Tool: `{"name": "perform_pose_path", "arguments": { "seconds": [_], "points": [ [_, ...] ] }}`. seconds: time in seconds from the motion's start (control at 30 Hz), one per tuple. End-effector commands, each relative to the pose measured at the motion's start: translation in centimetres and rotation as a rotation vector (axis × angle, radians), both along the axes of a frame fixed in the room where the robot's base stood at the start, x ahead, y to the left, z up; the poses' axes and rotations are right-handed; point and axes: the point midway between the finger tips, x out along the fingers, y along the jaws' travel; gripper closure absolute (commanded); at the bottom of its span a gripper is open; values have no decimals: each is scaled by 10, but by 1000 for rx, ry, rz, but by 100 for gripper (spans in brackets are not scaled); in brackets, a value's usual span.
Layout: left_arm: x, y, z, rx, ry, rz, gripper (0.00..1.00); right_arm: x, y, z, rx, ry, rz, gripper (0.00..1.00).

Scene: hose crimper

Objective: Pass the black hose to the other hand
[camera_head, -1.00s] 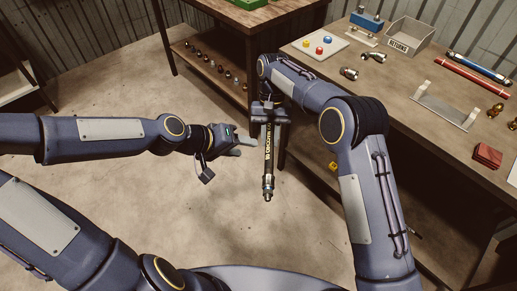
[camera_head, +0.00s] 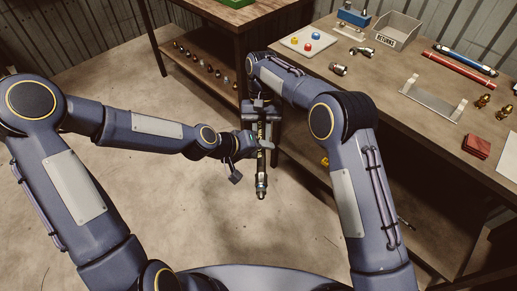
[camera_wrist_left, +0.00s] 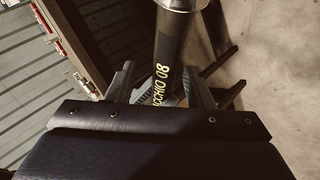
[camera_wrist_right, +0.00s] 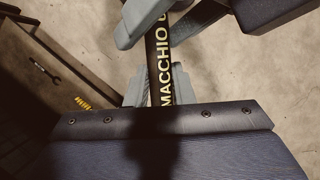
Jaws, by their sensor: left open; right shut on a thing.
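The black hose (camera_head: 261,165) hangs upright in the head view, with a metal fitting at its lower end and pale lettering on its side. My right gripper (camera_head: 263,115) is shut on its upper part; the right wrist view shows the hose (camera_wrist_right: 159,65) between the right fingers (camera_wrist_right: 155,90). My left gripper (camera_head: 254,147) is open, with its fingers on either side of the hose below the right gripper. In the left wrist view the hose (camera_wrist_left: 170,60) passes between the spread left fingers (camera_wrist_left: 160,88). Its upper end is hidden in the head view.
The workbench (camera_head: 375,90) at the right holds a returns bin (camera_head: 397,30), a button panel (camera_head: 308,41), a metal rack (camera_head: 433,99), a blue hose (camera_head: 466,59), a red hose (camera_head: 459,70) and red pads (camera_head: 477,146). A shelf (camera_head: 205,75) of fittings stands behind. The floor at front is clear.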

Motion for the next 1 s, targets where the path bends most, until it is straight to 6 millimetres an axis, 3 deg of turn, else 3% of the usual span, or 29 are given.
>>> {"name": "perform_pose_path", "arguments": {
  "seconds": [0.07, 0.4, 0.43, 0.47, 0.63, 1.0],
  "points": [
    [0, 0, 0, 0, 0, 0, 57, 0, 0, 1, 1, 0, 0, 100],
    [0, -1, 1, -1, -2, -2, 100, 0, 1, 0, 1, 0, 0, 100],
    [0, -1, 2, -2, -2, -2, 100, 0, 1, 0, 1, 0, 0, 100],
    [0, -1, 2, -2, -4, -2, 100, 0, 1, 0, 1, 0, 0, 76],
    [0, -1, 2, -1, -4, -2, 100, 0, 1, 0, 1, 0, 1, 54],
    [0, 0, 1, -1, -2, 0, 100, 3, 1, 6, 1, -2, 0, 53]
  ]
}}
